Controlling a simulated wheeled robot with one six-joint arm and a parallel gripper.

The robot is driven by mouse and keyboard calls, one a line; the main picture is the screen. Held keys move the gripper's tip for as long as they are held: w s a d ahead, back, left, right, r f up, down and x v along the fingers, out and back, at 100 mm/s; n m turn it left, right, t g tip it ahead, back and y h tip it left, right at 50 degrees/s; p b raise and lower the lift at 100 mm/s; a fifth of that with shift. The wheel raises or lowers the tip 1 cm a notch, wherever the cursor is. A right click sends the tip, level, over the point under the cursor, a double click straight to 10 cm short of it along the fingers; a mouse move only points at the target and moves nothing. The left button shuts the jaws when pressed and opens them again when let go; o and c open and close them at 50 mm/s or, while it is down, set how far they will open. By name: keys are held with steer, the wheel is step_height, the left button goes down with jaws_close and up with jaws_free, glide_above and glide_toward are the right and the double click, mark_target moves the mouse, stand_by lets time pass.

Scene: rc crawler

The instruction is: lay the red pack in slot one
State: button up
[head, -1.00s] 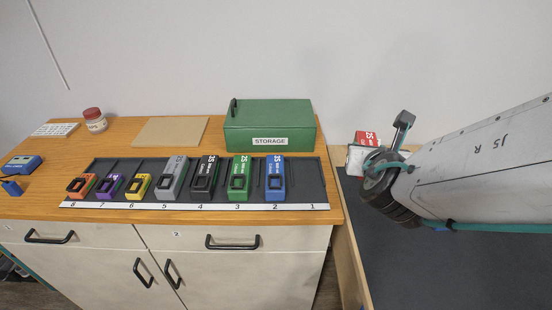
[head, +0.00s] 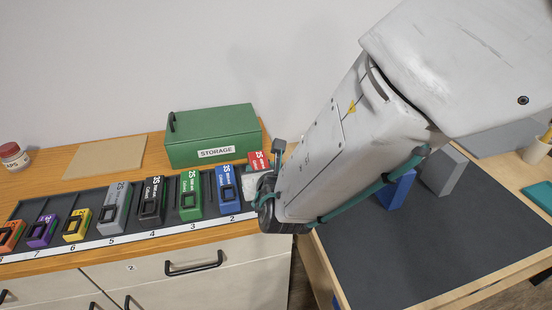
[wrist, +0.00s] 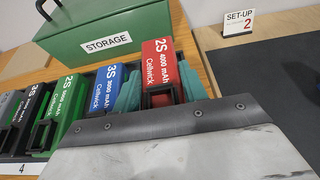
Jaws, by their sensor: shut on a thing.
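The red pack (wrist: 160,62), marked 2S 4000 mAh, is upright between the teal fingers of my gripper (wrist: 158,92), which is shut on it. In the head view the red pack (head: 258,160) shows its top beyond my wrist, at the right end of the dark slotted tray (head: 60,202). The blue pack (head: 228,190) stands in slot two just left of it; it also shows in the wrist view (wrist: 103,90). Slot one is hidden by my arm and the red pack. I cannot tell whether the pack's bottom touches the tray.
The green storage box (head: 212,135) stands close behind the tray. Green (head: 190,193), black (head: 152,202) and other packs fill slots leftward. On the right table, a blue block (head: 396,190) and a grey block (head: 443,170) stand on a dark mat (head: 400,250).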

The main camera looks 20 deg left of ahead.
steer(key=shift+f, duration=0.9)
steer(key=o, duration=1.3)
steer(key=shift+f, duration=0.15)
steer(key=shift+r, duration=0.2)
steer(key=v, duration=1.2)
steer(key=shift+f, duration=0.1)
